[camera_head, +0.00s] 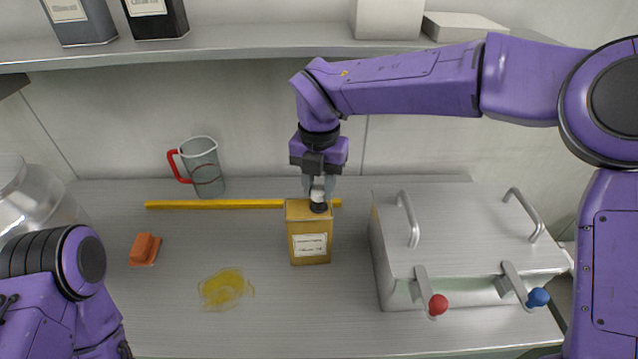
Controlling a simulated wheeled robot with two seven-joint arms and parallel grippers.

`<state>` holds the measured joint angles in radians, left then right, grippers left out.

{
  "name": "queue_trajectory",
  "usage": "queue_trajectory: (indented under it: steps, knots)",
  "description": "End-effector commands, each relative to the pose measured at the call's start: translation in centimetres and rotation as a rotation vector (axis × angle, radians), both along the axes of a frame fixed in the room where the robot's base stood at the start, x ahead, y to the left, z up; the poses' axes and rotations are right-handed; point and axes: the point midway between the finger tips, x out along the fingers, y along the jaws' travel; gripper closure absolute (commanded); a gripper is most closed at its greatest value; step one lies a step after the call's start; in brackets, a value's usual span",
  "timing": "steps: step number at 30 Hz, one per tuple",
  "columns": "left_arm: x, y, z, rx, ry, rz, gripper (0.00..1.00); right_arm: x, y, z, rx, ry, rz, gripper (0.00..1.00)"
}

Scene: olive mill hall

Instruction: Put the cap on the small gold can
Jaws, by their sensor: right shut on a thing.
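The small gold can (309,236) stands upright on the metal worktop, with a white label on its front. My right gripper (318,190) points straight down over the top of the can. It is shut on the cap (318,207), a small dark piece with a pale part between the fingertips. The cap is at the can's top, right of its middle. I cannot tell whether it is seated on the opening, which is hidden. My left arm shows at the lower left, and its gripper is out of view.
A yellow rod (220,204) lies behind the can. A jug with a red handle (201,166), an orange block (144,249) and a yellow oily puddle (226,288) are to the left. A metal box with handles and two taps (455,240) stands close right. A shelf (250,43) runs above.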

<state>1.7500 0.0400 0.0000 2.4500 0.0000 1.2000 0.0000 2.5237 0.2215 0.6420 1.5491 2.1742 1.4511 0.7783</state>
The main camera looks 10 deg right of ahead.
Motion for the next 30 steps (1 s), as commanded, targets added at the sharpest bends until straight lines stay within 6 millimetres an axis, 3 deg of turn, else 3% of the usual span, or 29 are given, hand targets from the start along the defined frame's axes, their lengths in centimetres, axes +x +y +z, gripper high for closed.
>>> queue_trajectory:
  steps: [30]
  knots:
    - [0.0,0.0,-0.9,0.000,0.000,0.000,0.57,0.0,0.0,-1.0,0.000,0.000,0.000,0.89]
